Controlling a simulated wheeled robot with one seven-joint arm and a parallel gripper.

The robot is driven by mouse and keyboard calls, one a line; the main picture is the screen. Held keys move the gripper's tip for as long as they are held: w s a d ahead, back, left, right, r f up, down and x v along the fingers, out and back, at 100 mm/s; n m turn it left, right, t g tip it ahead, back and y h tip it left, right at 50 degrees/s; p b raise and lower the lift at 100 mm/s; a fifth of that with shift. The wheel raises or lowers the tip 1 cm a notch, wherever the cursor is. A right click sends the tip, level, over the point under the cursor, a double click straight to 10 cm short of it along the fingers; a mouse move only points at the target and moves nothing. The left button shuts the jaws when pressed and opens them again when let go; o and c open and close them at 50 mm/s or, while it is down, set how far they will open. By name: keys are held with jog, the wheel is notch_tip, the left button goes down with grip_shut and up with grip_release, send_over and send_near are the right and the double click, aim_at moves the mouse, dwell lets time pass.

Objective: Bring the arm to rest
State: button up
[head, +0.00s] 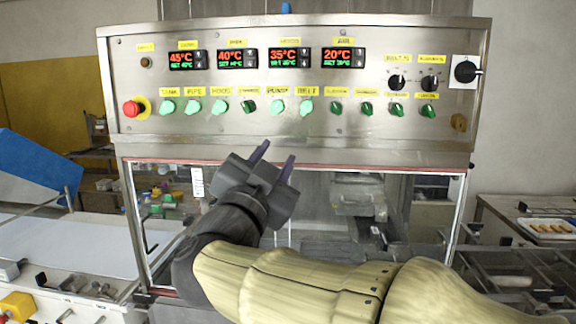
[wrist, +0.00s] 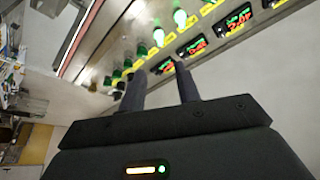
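My gripper (head: 273,160) is raised in front of the enrober, just below the lower edge of the control panel (head: 300,147) in the head view. Its two dark fingers point up and stand apart, with nothing between them. In the wrist view the gripper (wrist: 160,85) also shows two separated, empty fingers, with the panel's knobs and displays beyond. Whether the fingertips touch the panel cannot be told, but no knob is seen between them. My arm reaches in from the lower right of the head view, bent across the machine's window.
The panel carries a red emergency button (head: 133,108), several green knobs, temperature displays (head: 237,58) and a black rotary switch (head: 466,72). A clear window (head: 335,215) lies behind my arm. A white belt (head: 85,240) is at left, a tray of pieces (head: 548,228) at right.

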jog(key=w+d+f+n+g+y+p, duration=0.2)
jog(key=w+f+n+g+y, duration=0.1)
jog(key=w+f+n+y, duration=0.65)
jog(key=s+d+f+g+h+p, duration=0.1)
jog(key=s+d+f+g, duration=0.15)
jog(key=f, duration=0.45)
jog(key=s+d+f+g+h, duration=0.1)
jog(key=d+f+g, duration=0.2)
jog(key=f, duration=0.3)
jog(key=s+d+f+g+h+p, duration=0.2)
jog(key=s+d+f+g, duration=0.8)
jog(key=s+d+f, duration=0.4)
jog(key=s+f, duration=0.3)
jog(key=shift+s+d, duration=0.15)
jog(key=shift+d, duration=0.15)
jog(key=shift+m+h, duration=0.25)
